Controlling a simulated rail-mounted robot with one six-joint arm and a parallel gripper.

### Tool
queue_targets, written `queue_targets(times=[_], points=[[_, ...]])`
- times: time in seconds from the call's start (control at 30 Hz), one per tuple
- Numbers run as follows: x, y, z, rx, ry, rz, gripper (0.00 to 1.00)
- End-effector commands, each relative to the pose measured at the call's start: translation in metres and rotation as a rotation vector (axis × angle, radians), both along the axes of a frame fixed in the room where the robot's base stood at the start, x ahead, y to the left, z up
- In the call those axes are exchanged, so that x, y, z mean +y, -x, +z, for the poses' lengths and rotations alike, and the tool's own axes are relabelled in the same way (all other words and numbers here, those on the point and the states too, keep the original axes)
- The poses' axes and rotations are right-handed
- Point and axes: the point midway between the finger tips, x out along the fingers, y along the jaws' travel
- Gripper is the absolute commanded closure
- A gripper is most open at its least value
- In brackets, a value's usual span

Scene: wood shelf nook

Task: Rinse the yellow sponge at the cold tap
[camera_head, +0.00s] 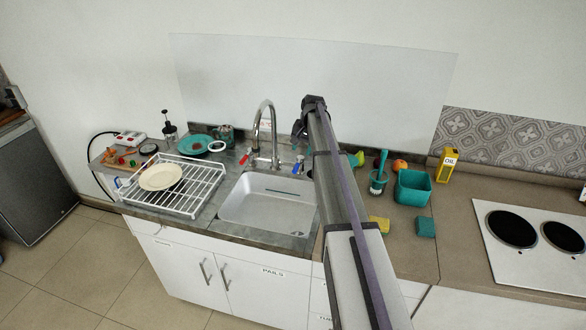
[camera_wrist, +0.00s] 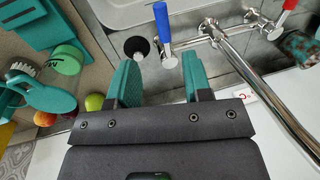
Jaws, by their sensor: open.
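The yellow sponge (camera_head: 380,224) lies on the brown counter right of the sink, partly hidden by my arm in the head view. The steel tap (camera_head: 265,132) arches over the white sink (camera_head: 262,203). Its blue lever (camera_head: 298,167) is on the right, and its red lever (camera_head: 245,157) is on the left. My gripper (camera_head: 302,130) is up behind the sink, near the tap. In the wrist view my gripper (camera_wrist: 158,62) is open and empty, with the blue lever (camera_wrist: 162,28) in line with the gap between its teal fingers. I cannot tell whether they touch.
A teal tub (camera_head: 413,188), a teal sponge (camera_head: 425,227), a teal brush (camera_head: 379,178) and a yellow box (camera_head: 446,165) stand right of the sink. A white dish rack (camera_head: 200,190) with a plate is on the left. The hob (camera_head: 530,270) is far right.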

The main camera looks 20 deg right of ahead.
Motion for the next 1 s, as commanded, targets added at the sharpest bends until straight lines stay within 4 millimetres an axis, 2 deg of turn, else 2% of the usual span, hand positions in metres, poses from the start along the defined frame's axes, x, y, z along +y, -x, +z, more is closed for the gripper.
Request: queue_targets(times=[0.03, 0.2, 0.3, 0.4, 0.7, 1.0], points=[[0.002, -0.001, -0.019, 0.000, 0.000, 0.001, 0.55], [0.007, -0.006, -0.061, 0.000, 0.000, 0.001, 0.55], [0.011, -0.009, -0.082, 0.000, 0.000, 0.001, 0.55], [0.013, -0.011, -0.094, 0.000, 0.000, 0.001, 0.55], [0.015, -0.012, -0.093, 0.000, 0.000, 0.001, 0.55], [0.015, -0.012, -0.093, 0.000, 0.000, 0.001, 0.82]])
